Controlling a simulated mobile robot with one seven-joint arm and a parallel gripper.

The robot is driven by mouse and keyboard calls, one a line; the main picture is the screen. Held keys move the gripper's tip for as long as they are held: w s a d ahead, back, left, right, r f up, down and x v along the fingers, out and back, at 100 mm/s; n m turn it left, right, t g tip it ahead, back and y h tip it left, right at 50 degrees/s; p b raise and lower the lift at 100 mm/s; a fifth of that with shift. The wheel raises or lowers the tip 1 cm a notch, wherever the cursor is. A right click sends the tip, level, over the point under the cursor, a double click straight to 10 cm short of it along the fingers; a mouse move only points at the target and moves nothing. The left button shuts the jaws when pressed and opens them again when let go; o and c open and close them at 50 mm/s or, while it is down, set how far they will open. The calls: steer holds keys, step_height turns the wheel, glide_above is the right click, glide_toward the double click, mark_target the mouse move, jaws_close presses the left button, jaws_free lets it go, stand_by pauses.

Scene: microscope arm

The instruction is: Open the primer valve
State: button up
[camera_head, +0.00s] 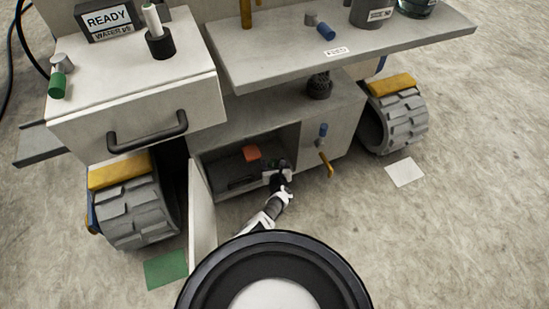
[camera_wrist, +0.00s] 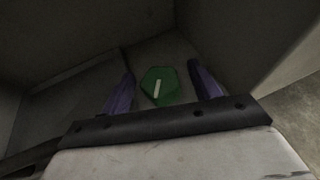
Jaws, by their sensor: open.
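A green knob (camera_wrist: 161,86) with a white pointer line shows in the wrist view, set deep in a grey compartment. I take it to be the primer valve. The pointer is close to upright in that view, tilted slightly. My gripper (camera_wrist: 160,72) is open, with one purple finger on each side of the knob. I cannot tell whether either finger touches it. In the head view my gripper (camera_head: 277,182) reaches into the open lower compartment (camera_head: 225,192) of the grey vehicle, and the knob is mostly hidden there.
A white door (camera_head: 202,218) stands open left of the compartment. An orange block (camera_head: 252,153) sits inside. A drawer handle (camera_head: 148,135) juts out above left. Wheels flank both sides.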

steer(key=shift+w+f, duration=0.15)
steer(key=shift+w, duration=0.15)
steer(key=c, duration=1)
steer(key=shift+n+y, duration=0.3)
steer(key=shift+y, duration=0.1)
steer(key=n+y+b, duration=0.1)
steer(key=n+y, duration=0.1)
steer(key=shift+g+y, duration=0.3)
steer(key=shift+y, duration=0.1)
steer(key=shift+f+n+g+y+b, duration=0.1)
steer(key=shift+n+g+y+b, duration=0.4)
steer(key=shift+n+y+b, duration=0.5)
steer(key=shift+n+g+y, duration=0.3)
steer(key=shift+n+g, duration=0.1)
steer(key=shift+n, duration=0.2)
steer(key=shift+a+r, duration=0.1)
steer(key=shift+r, duration=0.1)
